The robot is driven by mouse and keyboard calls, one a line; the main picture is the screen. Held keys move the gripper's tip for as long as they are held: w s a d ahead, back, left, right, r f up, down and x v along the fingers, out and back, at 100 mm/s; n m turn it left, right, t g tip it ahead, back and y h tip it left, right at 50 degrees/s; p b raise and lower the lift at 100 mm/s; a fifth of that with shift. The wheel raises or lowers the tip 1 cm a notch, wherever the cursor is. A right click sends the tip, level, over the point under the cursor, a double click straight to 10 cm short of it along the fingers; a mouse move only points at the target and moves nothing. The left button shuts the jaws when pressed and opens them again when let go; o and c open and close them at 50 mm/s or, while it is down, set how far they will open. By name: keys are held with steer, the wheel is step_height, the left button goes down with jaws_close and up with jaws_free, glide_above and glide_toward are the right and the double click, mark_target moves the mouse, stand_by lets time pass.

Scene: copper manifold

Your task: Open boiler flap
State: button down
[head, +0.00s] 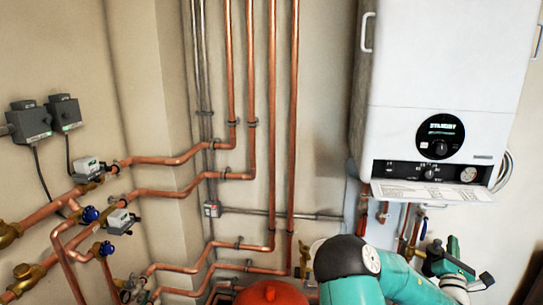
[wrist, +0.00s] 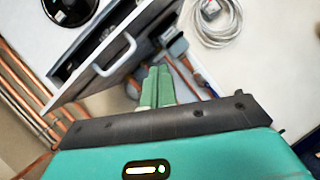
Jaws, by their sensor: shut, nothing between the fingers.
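The white boiler (head: 445,70) hangs on the wall at the upper right of the head view. Its flap (head: 430,191), at the bottom of the front, is swung down and outward. The dark control panel (head: 425,172) with its knobs and gauge shows above it. In the wrist view the flap (wrist: 142,35) is tilted, with a white bar handle (wrist: 116,56) on its face and a dark gap behind it. My gripper (wrist: 157,85) is shut and empty, its green fingers close to the flap's outer face near the handle. I cannot tell whether they touch it.
Copper pipes (head: 250,80) run along the wall left of the boiler. Valves and pipes (head: 400,225) sit below it. A red rounded vessel (head: 270,293) stands at the bottom. A coiled white cable (wrist: 212,22) hangs beside the boiler.

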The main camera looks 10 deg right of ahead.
steer(key=s+a+r+m+g+y, duration=0.1)
steer(key=a+m+g+y, duration=0.3)
steer(key=a+m, duration=0.75)
steer(key=s+a+r+m+g+y, duration=0.15)
steer(key=a+m+g+y, duration=0.25)
steer(key=a+m, duration=0.7)
steer(key=s+a+r+g+y, duration=0.1)
steer(key=s+a+y, duration=0.1)
steer(key=s+a, duration=0.3)
steer(key=s+a+r+n+g+y, duration=0.1)
steer(key=s+a, duration=0.4)
steer(key=a, duration=0.5)
steer(key=shift+s+a+r+g+y, duration=0.2)
steer(key=shift+r+g+y, duration=0.1)
steer(key=shift+r+y, duration=0.1)
steer(key=c, duration=1.8)
jaws_free()
steer(key=s+a, duration=0.2)
steer(key=s, duration=0.1)
steer(key=s+a+m+g, duration=0.1)
steer(key=s+a, duration=0.1)
steer(key=s, duration=0.2)
steer(key=s+a+g, duration=0.1)
steer(key=s, duration=0.3)
steer(key=shift+s+a+r+m, duration=0.1)
steer(key=shift+a+r+m, duration=0.2)
steer(key=shift+a, duration=0.1)
steer(key=shift+c, duration=0.2)
steer(key=o, duration=0.3)
steer(key=shift+s, duration=0.1)
